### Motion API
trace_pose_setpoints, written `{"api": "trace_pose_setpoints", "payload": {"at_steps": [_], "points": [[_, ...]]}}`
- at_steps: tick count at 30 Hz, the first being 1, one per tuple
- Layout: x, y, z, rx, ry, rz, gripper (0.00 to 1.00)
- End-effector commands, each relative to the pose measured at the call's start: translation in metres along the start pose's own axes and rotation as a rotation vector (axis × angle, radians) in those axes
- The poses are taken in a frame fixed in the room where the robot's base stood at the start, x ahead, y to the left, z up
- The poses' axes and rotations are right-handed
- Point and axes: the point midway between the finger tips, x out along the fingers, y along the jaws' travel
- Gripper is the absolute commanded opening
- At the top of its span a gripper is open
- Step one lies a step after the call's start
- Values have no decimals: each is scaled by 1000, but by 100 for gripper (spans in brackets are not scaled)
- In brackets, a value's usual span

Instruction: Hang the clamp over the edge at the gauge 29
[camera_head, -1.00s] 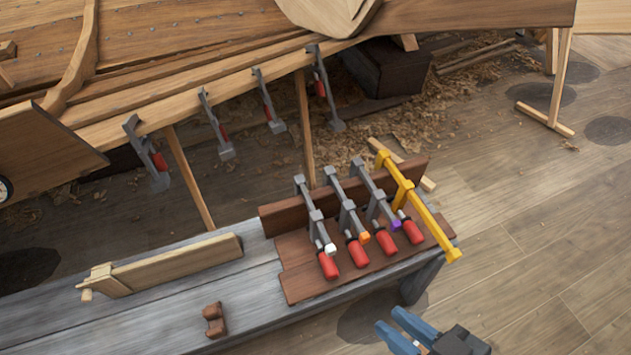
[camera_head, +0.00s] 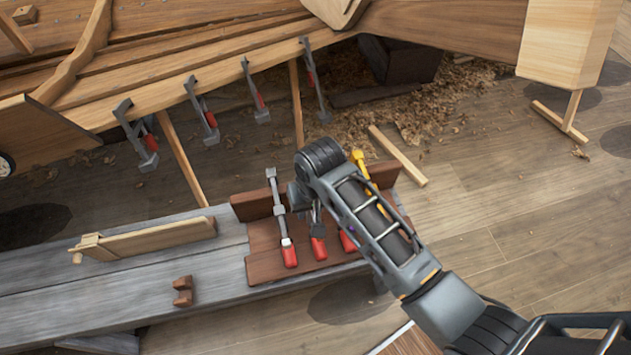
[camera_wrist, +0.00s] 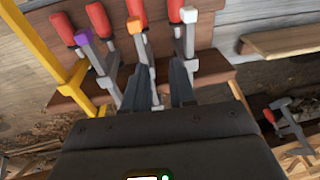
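Grey bar clamps with red handles lie on a brown wooden rack (camera_head: 262,262). One has a white tip (camera_head: 285,242); it is also in the wrist view (camera_wrist: 188,38). In the wrist view, the orange-tipped clamp (camera_wrist: 137,27) is in the middle and the purple-tipped clamp (camera_wrist: 84,38) is left of it. My gripper (camera_wrist: 160,92) points down at the rack, fingers apart on either side of the orange-tipped clamp's bar; contact is not clear. A round dial (camera_head: 5,165) shows at the left edge, unreadable.
Several clamps (camera_head: 200,112) hang along the hull plank edge (camera_head: 225,75). A yellow clamp (camera_wrist: 45,50) lies at the rack's end. The grey bench (camera_head: 120,285) holds a wooden plane-like piece (camera_head: 150,240) and a small brown block (camera_head: 182,290). Thin props stand below the hull.

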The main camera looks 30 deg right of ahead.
Motion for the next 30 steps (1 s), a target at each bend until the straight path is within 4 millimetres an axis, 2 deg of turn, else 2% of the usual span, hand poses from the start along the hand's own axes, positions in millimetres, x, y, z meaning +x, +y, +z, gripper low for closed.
{"api": "trace_pose_setpoints", "payload": {"at_steps": [1, 3, 6, 11, 17, 30], "points": [[-10, 6, -13, 4, -23, 27, 26], [-18, 14, -23, 12, -54, 57, 26], [-24, 20, -30, 20, -83, 85, 26], [-24, 24, -33, 24, -99, 98, 26], [-11, 25, -31, 25, -98, 97, 26], [33, 29, -27, 24, -96, 97, 26]]}}
